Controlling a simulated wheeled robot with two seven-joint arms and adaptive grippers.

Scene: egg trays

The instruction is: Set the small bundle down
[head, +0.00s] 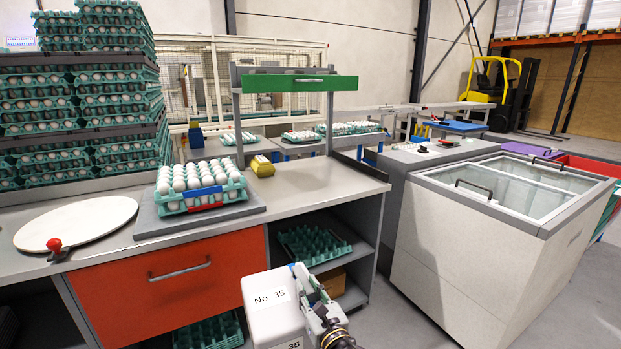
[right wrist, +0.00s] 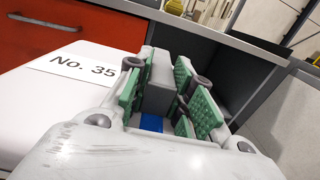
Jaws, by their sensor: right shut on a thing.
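My right gripper (head: 322,309) is low in front of the workbench, right of the red drawer. In the right wrist view (right wrist: 158,92) its green-padded fingers are closed on a small grey block, which I take for the small bundle (right wrist: 158,84). A blue patch shows below the block; I cannot tell whether it belongs to it. In the head view the bundle cannot be made out clearly among the fingers. The gripper is clear of the bench top. My left gripper is not in view.
The workbench (head: 285,207) has free room on its right half. On it are an egg tray (head: 200,201) with white eggs, a yellow block (head: 261,167) and a round white board (head: 78,224). A white chest freezer (head: 456,258) stands at right.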

